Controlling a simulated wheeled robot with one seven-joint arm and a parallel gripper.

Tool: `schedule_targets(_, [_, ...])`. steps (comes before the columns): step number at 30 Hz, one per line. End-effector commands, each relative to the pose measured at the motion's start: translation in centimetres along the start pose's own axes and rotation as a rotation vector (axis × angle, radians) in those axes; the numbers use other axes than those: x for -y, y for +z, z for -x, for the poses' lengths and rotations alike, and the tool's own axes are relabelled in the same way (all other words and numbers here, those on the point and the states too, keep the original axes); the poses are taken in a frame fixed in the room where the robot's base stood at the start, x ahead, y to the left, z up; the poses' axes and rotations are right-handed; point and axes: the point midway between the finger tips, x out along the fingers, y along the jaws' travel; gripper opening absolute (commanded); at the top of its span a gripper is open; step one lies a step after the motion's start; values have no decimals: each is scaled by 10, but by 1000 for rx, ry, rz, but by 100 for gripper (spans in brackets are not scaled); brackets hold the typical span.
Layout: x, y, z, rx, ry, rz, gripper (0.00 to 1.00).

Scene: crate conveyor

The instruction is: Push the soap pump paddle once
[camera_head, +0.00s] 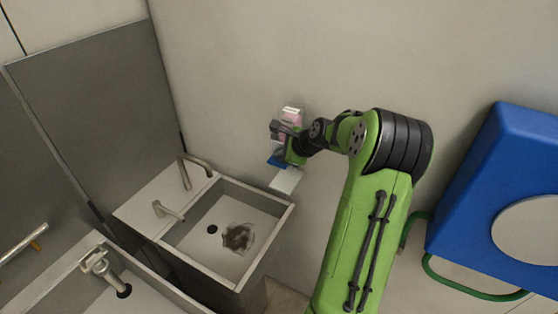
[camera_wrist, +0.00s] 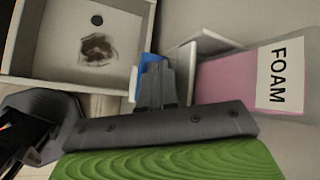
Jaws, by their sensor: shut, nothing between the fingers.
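The soap dispenser (camera_head: 292,115) hangs on the wall right of the sink, with a pink body and white top, partly hidden by my gripper. In the wrist view the dispenser (camera_wrist: 240,82) shows its pink side and a FOAM label at the right. The blue paddle (camera_head: 276,162) shows low on it; in the wrist view a bit of the paddle (camera_wrist: 152,60) shows just beyond my fingertips. My gripper (camera_wrist: 156,72) is shut and empty, its fingers overlapping the paddle in view. I cannot tell whether they touch it.
A white tray (camera_head: 285,181) sticks out below the dispenser. A basin (camera_head: 222,262) with a dark stain and taps stands to the left, with another basin in front of it. A blue box with a green hose (camera_head: 470,292) is on the right. The wall between is bare.

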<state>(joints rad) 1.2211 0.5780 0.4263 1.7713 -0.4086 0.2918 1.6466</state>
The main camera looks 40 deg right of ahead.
Motion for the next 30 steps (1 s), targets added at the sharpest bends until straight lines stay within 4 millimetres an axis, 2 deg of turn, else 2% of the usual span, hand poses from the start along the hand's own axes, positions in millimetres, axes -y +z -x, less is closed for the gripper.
schedule_targets(30, [-8,-7,-9,-1,3,-2,0])
